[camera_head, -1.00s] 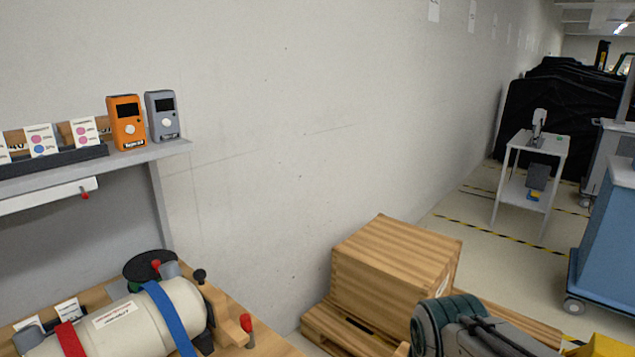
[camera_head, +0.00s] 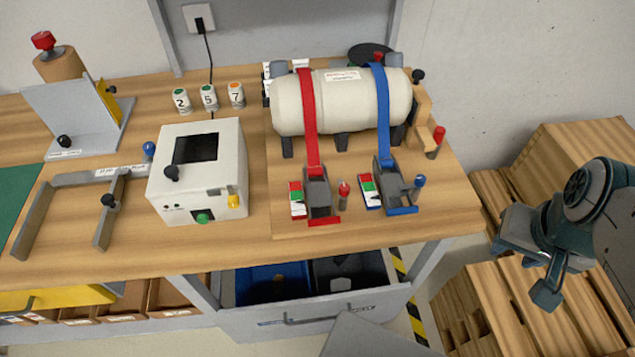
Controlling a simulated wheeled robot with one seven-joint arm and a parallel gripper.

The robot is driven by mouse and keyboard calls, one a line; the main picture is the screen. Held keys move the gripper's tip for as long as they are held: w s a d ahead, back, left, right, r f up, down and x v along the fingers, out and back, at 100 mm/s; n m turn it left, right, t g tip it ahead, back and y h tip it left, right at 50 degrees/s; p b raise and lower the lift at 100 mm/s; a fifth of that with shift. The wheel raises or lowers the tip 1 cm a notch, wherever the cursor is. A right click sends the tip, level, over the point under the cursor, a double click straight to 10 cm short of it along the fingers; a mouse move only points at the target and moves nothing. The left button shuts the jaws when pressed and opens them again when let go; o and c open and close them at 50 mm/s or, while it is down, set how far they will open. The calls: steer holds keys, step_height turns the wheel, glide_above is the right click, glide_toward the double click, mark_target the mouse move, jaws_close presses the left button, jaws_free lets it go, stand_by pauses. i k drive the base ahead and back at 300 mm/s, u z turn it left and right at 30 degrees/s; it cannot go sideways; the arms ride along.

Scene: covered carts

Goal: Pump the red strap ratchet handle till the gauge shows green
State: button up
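A cream tank (camera_head: 345,112) lies across the workbench under a red strap (camera_head: 308,120) and a blue strap (camera_head: 383,105). The red strap runs down to its grey ratchet (camera_head: 318,187), which has a red bar at its front and a red-knobbed lever (camera_head: 343,192) beside it. A small red, white and green gauge (camera_head: 296,199) stands left of this ratchet; its reading is too small to tell. The blue ratchet (camera_head: 389,180) has its own gauge (camera_head: 369,191). My gripper (camera_head: 523,273) appears open and empty, right of the bench and well away from both ratchets.
A white box with a dark screen (camera_head: 198,170) stands left of the red ratchet. Numbered cans (camera_head: 208,97) stand behind it. A red-knobbed wooden bracket (camera_head: 432,125) is at the tank's right end. Wooden crates (camera_head: 585,150) lie under and behind my arm. An open drawer (camera_head: 310,315) juts out below.

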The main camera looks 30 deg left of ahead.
mark_target(319, 193)
steer(key=u, duration=1.95)
steer(key=k, duration=0.65)
steer(key=z, duration=0.7)
